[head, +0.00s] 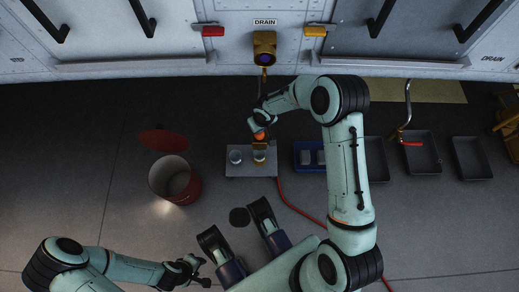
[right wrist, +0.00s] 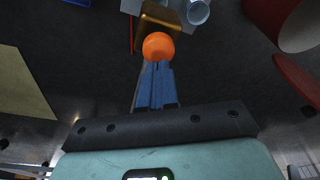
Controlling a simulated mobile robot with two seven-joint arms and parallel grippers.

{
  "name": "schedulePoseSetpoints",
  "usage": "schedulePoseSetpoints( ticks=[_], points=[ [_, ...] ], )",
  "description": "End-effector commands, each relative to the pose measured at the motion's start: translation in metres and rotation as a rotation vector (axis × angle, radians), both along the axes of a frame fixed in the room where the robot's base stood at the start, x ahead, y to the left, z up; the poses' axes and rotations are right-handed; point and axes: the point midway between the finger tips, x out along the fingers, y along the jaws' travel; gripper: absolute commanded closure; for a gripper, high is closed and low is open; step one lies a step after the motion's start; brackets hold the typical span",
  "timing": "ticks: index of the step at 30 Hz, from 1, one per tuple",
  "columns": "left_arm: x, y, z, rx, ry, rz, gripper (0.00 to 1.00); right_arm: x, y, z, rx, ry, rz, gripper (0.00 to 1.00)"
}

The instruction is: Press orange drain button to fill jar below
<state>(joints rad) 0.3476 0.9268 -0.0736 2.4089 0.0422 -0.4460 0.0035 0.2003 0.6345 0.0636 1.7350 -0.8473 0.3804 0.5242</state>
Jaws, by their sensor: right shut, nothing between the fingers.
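The round orange button (head: 260,135) sits on a gold drain fitting (head: 261,146) above a small grey stand. It also shows in the right wrist view (right wrist: 158,46), with the gold fitting (right wrist: 160,14) behind it. One clear jar (head: 259,156) stands under the fitting; a second clear jar (head: 235,157) stands to its left. My right gripper (right wrist: 157,64) is shut and empty, its blue fingertips right at the button's near edge; whether they touch cannot be told. My left gripper (head: 203,271) is low at the left, away from the stand; its finger gap is unclear.
The grey stand (head: 250,173) carries the jars. A red bucket (head: 188,190) with a red lid (head: 163,142) is left of it. A blue crate (head: 303,169) is to the right, with dark trays (head: 472,158) beyond. A red hose (head: 290,206) crosses the floor.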

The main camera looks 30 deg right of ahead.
Motion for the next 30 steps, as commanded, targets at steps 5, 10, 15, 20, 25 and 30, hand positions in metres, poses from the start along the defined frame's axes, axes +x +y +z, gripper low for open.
schedulePoseSetpoints(
  ticks=[5, 10, 15, 20, 25, 30],
  points=[
    [0.0, 0.0, 0.0, 0.0, 0.0, 0.0, 0.57, 0.0, 0.0, 0.0, 0.0, 0.0, 0.0, 1.0],
    [0.0, 0.0, 0.0, 0.0, 0.0, 0.0, 0.57, 0.0, 0.0, -0.001, 0.0, 0.0, -0.001, 1.0],
    [0.0, 0.0, -0.002, 0.0, 0.0, 0.0, 0.57, 0.0, 0.0, -0.002, 0.0, 0.0, -0.001, 1.0],
    [0.001, 0.0, -0.007, 0.0, 0.001, 0.0, 0.57, 0.0, 0.0, -0.009, 0.0, 0.001, -0.001, 1.0],
    [0.002, 0.0, -0.011, 0.0, 0.001, 0.0, 0.57, 0.0, 0.0, -0.015, 0.0, 0.001, -0.001, 1.0],
    [0.003, 0.0, -0.015, 0.0, 0.001, 0.0, 0.57, 0.0, 0.0, -0.02, 0.0, 0.001, -0.001, 1.0]
  ],
)
